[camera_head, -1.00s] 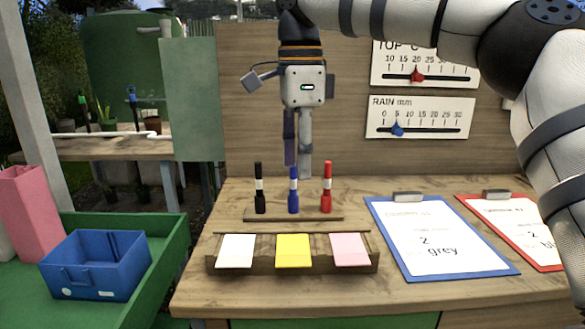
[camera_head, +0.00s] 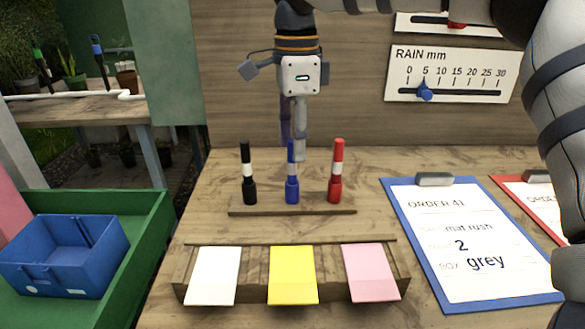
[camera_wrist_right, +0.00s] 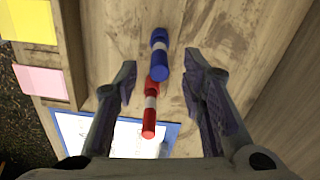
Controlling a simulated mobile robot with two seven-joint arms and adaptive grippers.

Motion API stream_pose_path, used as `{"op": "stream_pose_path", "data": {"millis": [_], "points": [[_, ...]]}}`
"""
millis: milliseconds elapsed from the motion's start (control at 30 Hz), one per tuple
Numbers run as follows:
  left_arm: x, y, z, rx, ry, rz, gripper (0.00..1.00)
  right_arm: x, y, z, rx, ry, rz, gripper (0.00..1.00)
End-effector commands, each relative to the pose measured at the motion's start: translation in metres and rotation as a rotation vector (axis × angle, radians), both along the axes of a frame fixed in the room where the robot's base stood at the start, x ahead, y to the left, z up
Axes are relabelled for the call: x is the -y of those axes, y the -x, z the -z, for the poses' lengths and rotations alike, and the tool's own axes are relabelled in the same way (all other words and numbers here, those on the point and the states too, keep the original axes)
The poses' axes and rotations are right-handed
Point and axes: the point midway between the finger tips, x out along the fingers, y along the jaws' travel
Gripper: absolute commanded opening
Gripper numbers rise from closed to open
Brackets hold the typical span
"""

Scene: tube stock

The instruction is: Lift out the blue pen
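The blue pen (camera_head: 292,188) stands upright in a low wooden strip (camera_head: 240,212), between a black pen (camera_head: 249,187) and a red pen (camera_head: 336,187). My right gripper (camera_head: 292,148) hangs fingers down, above and behind the blue pen in the head view. In the right wrist view its two fingers (camera_wrist_right: 161,78) are spread wide and hold nothing. The blue pen (camera_wrist_right: 161,55) shows between and beyond the fingertips there, apart from both. The red pen (camera_wrist_right: 151,106) also shows between the fingers. My left gripper is not in view.
A wooden rack (camera_head: 395,272) with a white, a yellow and a pink card stands in front of the pens. A blue-edged clipboard (camera_head: 470,240) lies to the right. A blue bin (camera_head: 65,258) sits in a green tray (camera_head: 150,220) at left. A wooden panel rises behind.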

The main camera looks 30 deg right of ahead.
Motion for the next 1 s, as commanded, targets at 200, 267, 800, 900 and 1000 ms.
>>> {"op": "stream_pose_path", "data": {"millis": [200,267,800,900,1000], "points": [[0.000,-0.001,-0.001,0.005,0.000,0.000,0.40,-0.006,-0.001,0.039,-0.002,0.001,-0.001,0.37],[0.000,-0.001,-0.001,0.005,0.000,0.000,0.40,-0.006,-0.001,0.043,0.001,0.001,-0.001,0.37],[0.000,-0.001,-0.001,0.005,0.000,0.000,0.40,-0.007,-0.001,0.044,0.001,0.000,-0.001,0.00],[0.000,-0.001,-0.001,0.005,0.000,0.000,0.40,-0.007,-0.001,0.044,0.001,0.000,-0.001,0.00],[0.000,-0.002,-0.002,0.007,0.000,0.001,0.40,-0.007,-0.001,0.043,0.002,0.001,-0.001,0.00]]}}
